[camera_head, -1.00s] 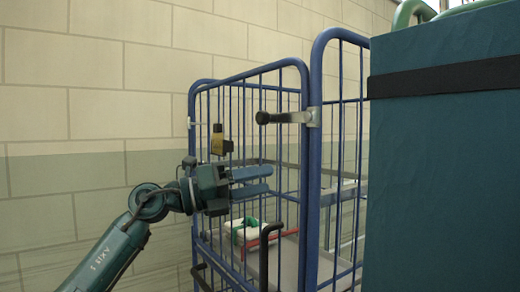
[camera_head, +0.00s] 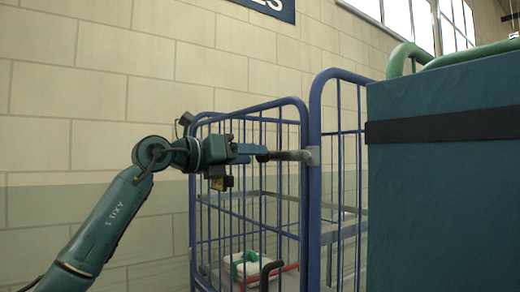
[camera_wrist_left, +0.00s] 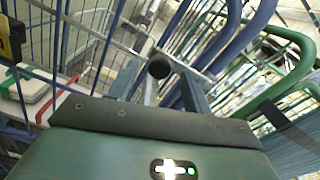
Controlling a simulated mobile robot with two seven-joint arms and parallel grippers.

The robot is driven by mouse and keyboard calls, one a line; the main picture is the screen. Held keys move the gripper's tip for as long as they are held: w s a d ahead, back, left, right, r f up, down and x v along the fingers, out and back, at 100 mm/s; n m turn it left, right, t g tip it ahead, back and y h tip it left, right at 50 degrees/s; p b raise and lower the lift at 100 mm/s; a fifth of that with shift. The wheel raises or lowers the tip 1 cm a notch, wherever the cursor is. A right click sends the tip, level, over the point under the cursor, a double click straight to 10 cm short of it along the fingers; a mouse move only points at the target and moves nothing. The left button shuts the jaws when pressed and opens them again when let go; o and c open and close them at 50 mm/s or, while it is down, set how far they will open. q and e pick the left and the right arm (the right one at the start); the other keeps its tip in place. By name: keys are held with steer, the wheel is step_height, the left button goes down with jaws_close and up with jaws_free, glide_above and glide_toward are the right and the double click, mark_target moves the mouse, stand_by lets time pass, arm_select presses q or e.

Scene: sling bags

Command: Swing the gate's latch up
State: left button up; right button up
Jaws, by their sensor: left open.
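The latch (camera_head: 292,155) is a grey bar with a black knob, lying about level across the blue cage gate (camera_head: 243,115) from the post at its right edge. My left gripper (camera_head: 257,149) is open at the latch's knob end and partly hides it in the head view. In the left wrist view, the round black knob (camera_wrist_left: 159,67) shows between my left gripper's two fingers (camera_wrist_left: 160,84). I cannot tell whether either finger touches it. My right gripper is not in view.
A yellow and black block (camera_head: 222,183) hangs on the gate just below my left gripper. A white box (camera_head: 243,268) with a green strap is inside the cage. A large teal box (camera_head: 445,200) with a black band fills the right. A brick wall stands behind.

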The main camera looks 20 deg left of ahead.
mark_target(282, 156)
arm_select(q)
steer(key=shift+p+x, duration=0.35)
steer(key=shift+x, duration=1.45)
steer(key=shift+c, duration=0.5)
jaws_close()
